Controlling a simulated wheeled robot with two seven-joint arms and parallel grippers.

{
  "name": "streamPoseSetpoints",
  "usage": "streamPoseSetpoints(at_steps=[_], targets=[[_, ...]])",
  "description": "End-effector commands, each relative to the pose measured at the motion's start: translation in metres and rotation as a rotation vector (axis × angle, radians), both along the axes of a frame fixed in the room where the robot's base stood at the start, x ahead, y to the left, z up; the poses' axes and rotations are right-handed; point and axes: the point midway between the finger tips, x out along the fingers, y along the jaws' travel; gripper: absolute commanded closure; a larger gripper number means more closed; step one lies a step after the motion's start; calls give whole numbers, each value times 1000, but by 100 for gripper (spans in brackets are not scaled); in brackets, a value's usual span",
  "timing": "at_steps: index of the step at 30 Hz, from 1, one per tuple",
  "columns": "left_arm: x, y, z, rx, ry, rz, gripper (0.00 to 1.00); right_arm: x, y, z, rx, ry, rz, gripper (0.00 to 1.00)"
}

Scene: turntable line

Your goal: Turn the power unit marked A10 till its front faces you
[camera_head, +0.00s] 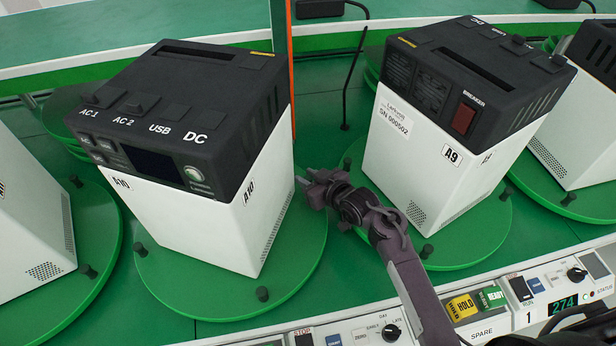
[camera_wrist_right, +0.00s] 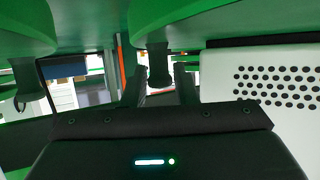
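The power unit marked A10 (camera_head: 205,225) is a white box with a black top, standing on a green turntable (camera_head: 180,290) with dark pegs. Its face with a display and buttons is turned toward the lower left; another A10 label is on its right side. My right gripper (camera_head: 309,190) is just right of the unit, low over the turntable's right edge. In the right wrist view its fingers (camera_wrist_right: 160,88) are apart, with a dark peg (camera_wrist_right: 158,62) showing between them; contact cannot be told. A white vented wall (camera_wrist_right: 280,85) is close at the right there. My left gripper is out of view.
Unit A9 (camera_head: 408,150) stands on another turntable (camera_head: 470,235) to the right, and more units stand at both edges. An orange post (camera_head: 282,60) rises behind A10. A control panel (camera_head: 400,325) with switches runs along the front.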

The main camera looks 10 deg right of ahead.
Motion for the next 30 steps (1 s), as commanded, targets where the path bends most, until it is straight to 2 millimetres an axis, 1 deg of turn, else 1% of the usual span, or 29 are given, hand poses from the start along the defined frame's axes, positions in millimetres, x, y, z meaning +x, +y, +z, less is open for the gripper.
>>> streamPoseSetpoints(at_steps=[4,9,10,17,20,25,30], targets=[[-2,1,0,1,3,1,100,0,0,0,0,0,0,75],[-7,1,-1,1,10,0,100,0,0,0,0,0,0,98],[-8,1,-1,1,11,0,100,0,0,0,0,0,0,100],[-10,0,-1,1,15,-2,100,0,0,0,0,0,0,100],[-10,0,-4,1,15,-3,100,7,3,0,0,-2,1,100],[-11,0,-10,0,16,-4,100,26,9,0,0,-3,3,100],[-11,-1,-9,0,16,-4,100,27,9,1,1,-1,1,100]])
